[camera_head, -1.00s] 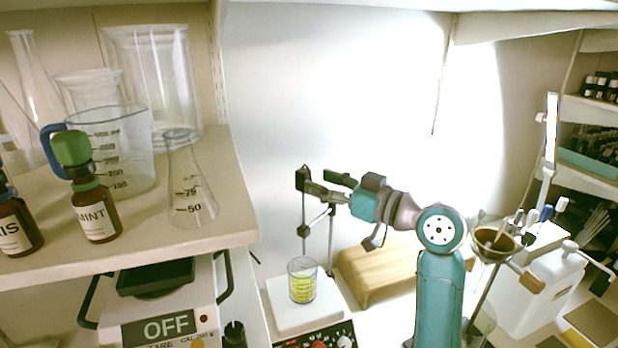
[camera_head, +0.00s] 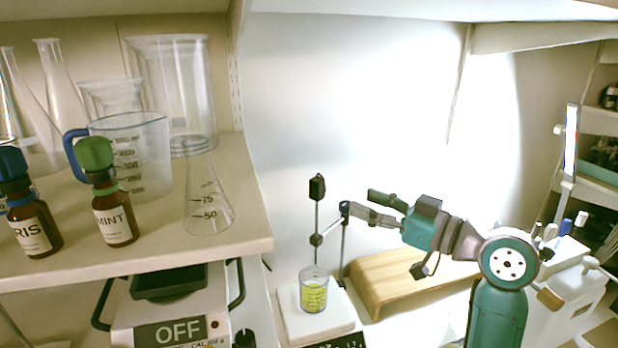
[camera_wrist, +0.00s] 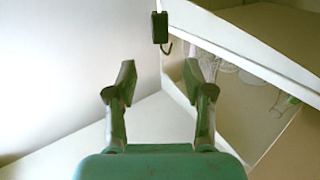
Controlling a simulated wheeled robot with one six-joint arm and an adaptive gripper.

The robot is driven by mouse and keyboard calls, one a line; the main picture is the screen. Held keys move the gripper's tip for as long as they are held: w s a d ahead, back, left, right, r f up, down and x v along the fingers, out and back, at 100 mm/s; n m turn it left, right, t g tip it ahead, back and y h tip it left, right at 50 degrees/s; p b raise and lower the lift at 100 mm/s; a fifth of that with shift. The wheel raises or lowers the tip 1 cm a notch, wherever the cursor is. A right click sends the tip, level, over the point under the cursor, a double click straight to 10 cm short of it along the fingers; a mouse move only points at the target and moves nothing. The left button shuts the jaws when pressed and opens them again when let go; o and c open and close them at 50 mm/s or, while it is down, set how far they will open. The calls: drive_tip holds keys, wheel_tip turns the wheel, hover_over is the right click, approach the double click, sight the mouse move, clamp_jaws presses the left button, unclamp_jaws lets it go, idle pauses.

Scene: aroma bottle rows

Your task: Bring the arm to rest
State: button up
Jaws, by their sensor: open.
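My gripper (camera_head: 368,208) is at the end of my teal arm in the head view, raised above the wooden stand and pointing left. In the wrist view its two fingers (camera_wrist: 160,97) are spread apart with nothing between them. A beaker of yellow liquid (camera_head: 314,294) stands on a white hotplate (camera_head: 296,322) below and left of the gripper, apart from it.
A shelf (camera_head: 240,236) at left bears a mint bottle (camera_head: 114,220), a bottle marked RIS (camera_head: 34,232), a flask (camera_head: 208,208) and a measuring jug (camera_head: 150,150). A scale (camera_head: 165,328) reads OFF. A thin stand (camera_head: 317,222) rises beside the gripper.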

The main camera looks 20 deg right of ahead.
drive_tip(key=shift+f, duration=0.1)
drive_tip(key=s+a+f+m+t+h, duration=0.1)
drive_tip(key=s+f+m+h, duration=0.25)
drive_tip(key=f, duration=0.85)
drive_tip(key=s+a+f+m+t+h, duration=0.1)
drive_tip(key=s+a+f+m+h, duration=0.3)
drive_tip(key=f, duration=0.8)
drive_tip(key=s+f+m+g+h, duration=0.1)
drive_tip(key=s+f+m+h, duration=0.15)
drive_tip(key=s+f, duration=0.85)
drive_tip(key=s+a+r+n+g, duration=0.1)
drive_tip(key=s+a+n, duration=0.1)
drive_tip(key=s, duration=2.3)
drive_tip(key=shift+n, duration=0.6)
drive_tip(key=shift+r, duration=0.1)
